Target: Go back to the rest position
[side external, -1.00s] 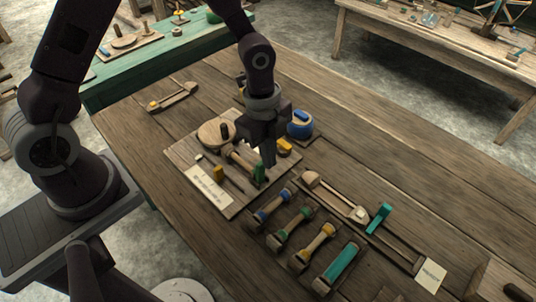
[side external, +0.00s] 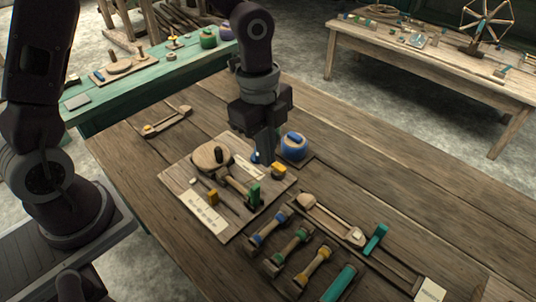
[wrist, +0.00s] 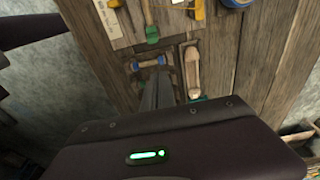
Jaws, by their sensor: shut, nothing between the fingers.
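My gripper (side external: 264,155) is shut and empty. In the side external view it hangs above the far right part of the wooden board (side external: 178,180), beside the blue round piece (side external: 294,146). In the wrist view its closed fingers (wrist: 158,92) point down over the workbench, and the spool with blue ends (wrist: 148,64) lies just beyond them. The fingertips look clear of these things.
Several spools, one with green ends (side external: 287,252) and one with yellow ends (side external: 312,266), lie at the front. A wooden shuttle (side external: 330,218) and a teal block (side external: 376,238) lie to their right. The bench's right rear (side external: 420,170) is clear.

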